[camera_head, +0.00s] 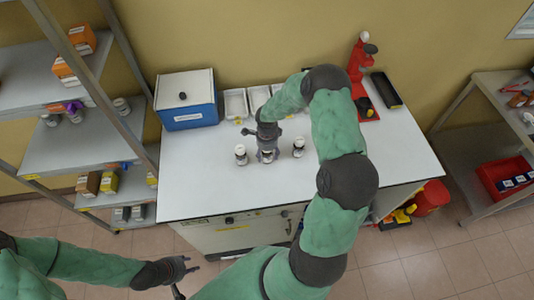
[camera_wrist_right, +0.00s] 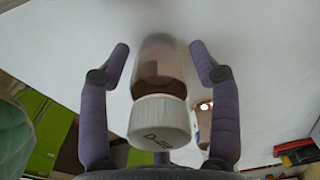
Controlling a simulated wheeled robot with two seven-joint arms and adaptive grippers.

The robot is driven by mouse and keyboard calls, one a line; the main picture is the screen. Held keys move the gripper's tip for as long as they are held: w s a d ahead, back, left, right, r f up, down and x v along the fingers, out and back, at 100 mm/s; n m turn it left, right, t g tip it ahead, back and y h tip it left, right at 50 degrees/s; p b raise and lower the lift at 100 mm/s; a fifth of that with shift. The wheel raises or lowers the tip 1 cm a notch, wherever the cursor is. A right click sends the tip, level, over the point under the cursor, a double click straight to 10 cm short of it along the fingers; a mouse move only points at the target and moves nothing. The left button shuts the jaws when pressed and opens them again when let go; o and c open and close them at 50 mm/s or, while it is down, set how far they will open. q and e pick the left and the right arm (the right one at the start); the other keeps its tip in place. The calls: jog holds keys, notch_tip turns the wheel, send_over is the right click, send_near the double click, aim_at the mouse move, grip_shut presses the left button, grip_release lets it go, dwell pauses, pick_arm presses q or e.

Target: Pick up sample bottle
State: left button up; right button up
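A sample bottle with brown contents (camera_wrist_right: 160,75) and a white, marked cap (camera_wrist_right: 160,125) is between the fingers of my right gripper (camera_wrist_right: 160,60) in the wrist view. Both fingertips stand apart from it, with gaps on either side. In the head view my right gripper (camera_head: 267,153) is over the middle of the white table and mostly hides this bottle. Two other sample bottles stand upright beside it, one to the left (camera_head: 240,155) and one to the right (camera_head: 299,147). My left gripper (camera_head: 186,277) is open and empty, in front of the table.
A blue box with a white lid (camera_head: 190,115), white trays (camera_head: 236,104), a red stand (camera_head: 360,65) and a black tray (camera_head: 386,90) are along the table's back. Shelves (camera_head: 75,145) stand at left. The table's right and front left are clear.

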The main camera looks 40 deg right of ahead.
jog(key=c, duration=0.7)
jog(key=shift+c, duration=0.3)
jog(key=shift+r, duration=0.15)
jog(key=shift+r, duration=0.2)
notch_tip(320, 180, up, 3)
jog(key=shift+s+a+f, duration=0.1)
jog(key=shift+s, duration=0.05)
jog(key=s+a+r+b, duration=0.1)
jog(key=s+a+r, duration=0.5)
jog(key=s+r, duration=0.3)
jog(key=shift+s+r, duration=0.25)
jog(key=shift+s, duration=1.35)
